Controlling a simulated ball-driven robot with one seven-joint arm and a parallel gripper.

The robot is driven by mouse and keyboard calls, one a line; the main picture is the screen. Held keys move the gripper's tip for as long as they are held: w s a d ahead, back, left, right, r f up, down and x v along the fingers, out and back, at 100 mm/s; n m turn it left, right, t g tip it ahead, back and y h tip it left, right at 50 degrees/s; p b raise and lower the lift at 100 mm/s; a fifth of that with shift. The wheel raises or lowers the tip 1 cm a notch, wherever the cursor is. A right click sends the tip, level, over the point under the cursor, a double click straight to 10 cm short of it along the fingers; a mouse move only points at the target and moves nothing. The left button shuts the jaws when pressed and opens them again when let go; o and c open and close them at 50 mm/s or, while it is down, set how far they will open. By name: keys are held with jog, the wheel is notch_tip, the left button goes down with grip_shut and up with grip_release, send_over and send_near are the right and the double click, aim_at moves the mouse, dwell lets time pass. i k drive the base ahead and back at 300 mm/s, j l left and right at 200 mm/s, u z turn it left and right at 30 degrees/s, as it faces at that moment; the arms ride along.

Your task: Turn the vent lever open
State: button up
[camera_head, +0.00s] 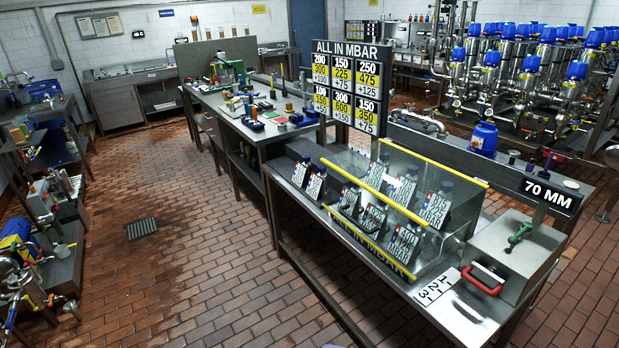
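A metal box (500,262) stands at the near right end of the long bench. A small green lever-like handle (519,234) sits on its top. A red handle (483,281) is on its front side. I cannot tell from any label which of these is the vent lever, nor whether it is open or closed. My gripper is not in view, and nothing here is being touched.
A clear case (455,217) with yellow edge bars holds several labelled gauges left of the box. A "70 MM" sign (547,195) stands behind the box. An "ALL IN MBAR" board (347,88) rises over the bench. The brick floor (200,265) on the left is mostly free.

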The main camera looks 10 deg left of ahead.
aim_at(527, 226)
jog(key=i+l, duration=1.15)
jog(key=i, duration=0.3)
jog(key=i+l, duration=0.6)
jog(key=i, duration=0.1)
